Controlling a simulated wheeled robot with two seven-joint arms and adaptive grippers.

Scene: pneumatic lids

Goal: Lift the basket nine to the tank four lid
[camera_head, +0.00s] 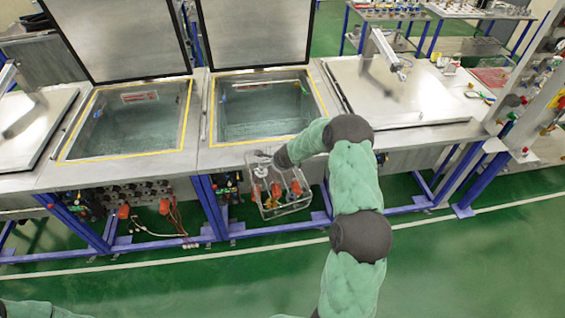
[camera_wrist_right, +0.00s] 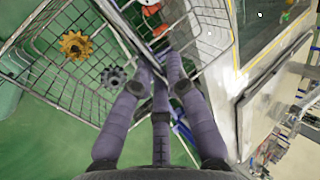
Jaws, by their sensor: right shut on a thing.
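A wire basket (camera_head: 288,208) with orange and yellow parts in it hangs in front of the bench, below the front edge of the open middle tank. In the right wrist view the basket (camera_wrist_right: 40,72) shows an orange-yellow gear and a dark gear inside. My right gripper (camera_head: 262,157) is shut on the basket's upper part; its fingers also show in the wrist view (camera_wrist_right: 160,72). Two tank lids (camera_head: 255,35) (camera_head: 125,38) stand raised. The far-left lid (camera_head: 30,125) and the right lid (camera_head: 400,95) are down. I cannot read any tank numbers. My left gripper is out of view.
Two open tanks (camera_head: 265,105) (camera_head: 130,120) hold water behind the bench's front edge. Blue legs and hoses (camera_head: 170,215) are under the bench. A valve panel (camera_head: 535,95) stands at the right. The green floor (camera_head: 470,260) in front is clear.

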